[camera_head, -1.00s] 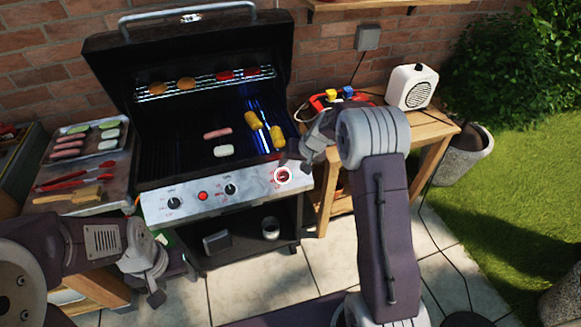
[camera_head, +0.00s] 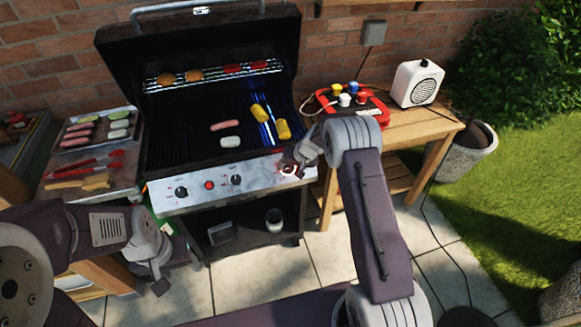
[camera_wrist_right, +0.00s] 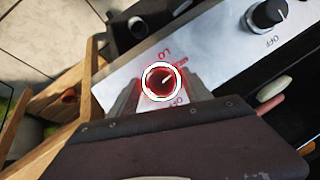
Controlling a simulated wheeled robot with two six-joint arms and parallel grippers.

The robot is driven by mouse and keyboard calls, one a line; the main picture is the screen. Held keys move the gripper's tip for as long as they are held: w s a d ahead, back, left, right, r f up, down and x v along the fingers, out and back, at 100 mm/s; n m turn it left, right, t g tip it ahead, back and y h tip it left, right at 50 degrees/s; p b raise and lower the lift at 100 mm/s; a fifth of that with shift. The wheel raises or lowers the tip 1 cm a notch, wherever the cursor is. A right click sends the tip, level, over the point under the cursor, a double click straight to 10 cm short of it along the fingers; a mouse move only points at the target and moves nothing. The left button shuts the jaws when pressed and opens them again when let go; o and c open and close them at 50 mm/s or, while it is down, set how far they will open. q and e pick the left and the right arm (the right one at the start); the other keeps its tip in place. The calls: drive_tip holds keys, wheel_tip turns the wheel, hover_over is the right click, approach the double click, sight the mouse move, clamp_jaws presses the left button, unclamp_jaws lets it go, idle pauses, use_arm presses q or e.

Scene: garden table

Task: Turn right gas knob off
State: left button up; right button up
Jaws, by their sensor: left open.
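The right gas knob (camera_head: 289,169) is at the right end of the grill's pale front panel (camera_head: 262,174), with a red glow around it. The right wrist view shows this knob (camera_wrist_right: 161,82) inside a white ring, with LO and OFF lettering beside it; its pointer slants, away from OFF. My right gripper (camera_head: 297,164) is at the knob. Its two fingers (camera_wrist_right: 161,92) stand apart on either side of the knob; whether they touch it is unclear. My left gripper (camera_head: 177,275) is open and empty, low at the left, before the grill.
Other black knobs (camera_head: 181,192) and a red button (camera_head: 209,185) sit along the panel. Food lies on the grill grate (camera_head: 185,140). A tray stands at left.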

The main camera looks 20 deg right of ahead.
clamp_jaws()
drive_tip(key=shift+f+b, duration=0.1)
drive_tip(key=shift+b, duration=0.55)
drive_tip(key=m+b, duration=0.2)
drive_tip(key=b, duration=0.1)
drive_tip(key=m+t+y+b, duration=0.1)
drive_tip(key=m+b, duration=0.1)
drive_tip(key=b, duration=0.2)
drive_tip(key=m+y+b, duration=0.1)
drive_tip(key=m+b, duration=0.1)
drive_tip(key=b, duration=0.2)
drive_tip(key=shift+f+t, duration=0.35)
drive_tip(key=shift+t, duration=0.05)
drive_tip(key=m+t+b, duration=0.1)
drive_tip(key=m+b, duration=0.3)
drive_tip(key=b, duration=0.2)
drive_tip(key=m+t+b, duration=0.2)
drive_tip(key=m+b, duration=0.2)
drive_tip(key=b, duration=0.2)
drive_tip(key=shift+s+r+m+y+b, duration=0.1)
drive_tip(key=shift+s+m+y+b, duration=0.1)
drive_tip(key=shift+m+y+b, duration=0.15)
drive_tip(key=shift+r+m+t+b, duration=0.2)
drive_tip(key=shift+m+t+b, duration=0.3)
drive_tip(key=shift+m+b, duration=0.95)
drive_tip(key=shift+o, duration=0.6)
unclamp_jaws()
